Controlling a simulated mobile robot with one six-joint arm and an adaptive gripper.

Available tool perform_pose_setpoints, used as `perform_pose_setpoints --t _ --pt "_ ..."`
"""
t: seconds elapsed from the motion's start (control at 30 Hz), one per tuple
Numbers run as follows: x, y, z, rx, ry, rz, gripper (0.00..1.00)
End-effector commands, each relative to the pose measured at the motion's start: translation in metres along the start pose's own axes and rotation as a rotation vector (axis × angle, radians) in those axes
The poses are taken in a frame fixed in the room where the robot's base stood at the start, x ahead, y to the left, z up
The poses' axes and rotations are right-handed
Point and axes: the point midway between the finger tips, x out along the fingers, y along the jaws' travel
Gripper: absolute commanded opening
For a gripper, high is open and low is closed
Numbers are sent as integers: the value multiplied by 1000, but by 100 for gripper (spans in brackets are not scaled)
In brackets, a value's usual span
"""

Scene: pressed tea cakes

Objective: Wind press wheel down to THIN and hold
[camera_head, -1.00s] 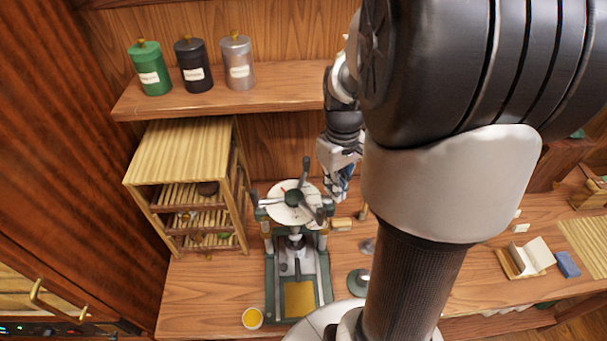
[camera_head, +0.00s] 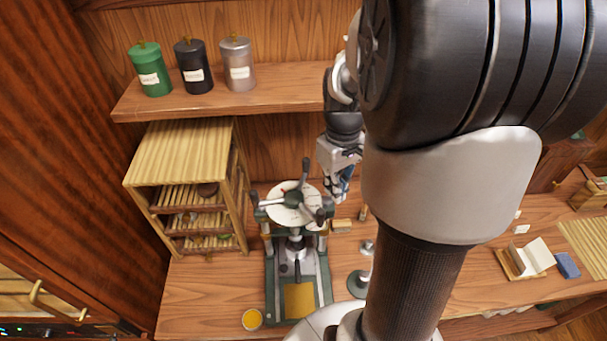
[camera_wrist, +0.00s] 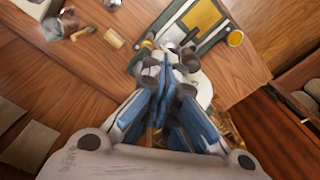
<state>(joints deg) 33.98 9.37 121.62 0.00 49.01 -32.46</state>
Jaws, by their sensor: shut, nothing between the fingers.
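The press (camera_head: 320,268) stands on the wooden bench, with a dark green frame and a yellow plate (camera_head: 299,299) at its front. Its wheel (camera_head: 293,199) has dark spokes with knobs over a pale round dial with a small red mark. The THIN lettering is too small to read. My gripper (camera_head: 341,194) is shut and empty, just right of the wheel and close to one spoke knob. In the wrist view my gripper (camera_wrist: 165,95) points at the press, and its blue-grey fingers hide much of the wheel. I cannot tell whether they touch a spoke.
A slatted bamboo rack (camera_head: 180,152) stands left of the press. Green, black and silver canisters (camera_head: 194,66) sit on the shelf above. A small cup of yellow (camera_head: 252,319) is at the press's front left. A small wooden block (camera_head: 341,226) lies right of it.

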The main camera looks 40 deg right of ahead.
Motion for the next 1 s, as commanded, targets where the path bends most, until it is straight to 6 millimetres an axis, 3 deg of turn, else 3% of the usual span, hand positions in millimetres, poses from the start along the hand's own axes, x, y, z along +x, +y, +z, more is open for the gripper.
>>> perform_pose_setpoints --t 1.0 --pt "47 0 0 0 0 0 0"
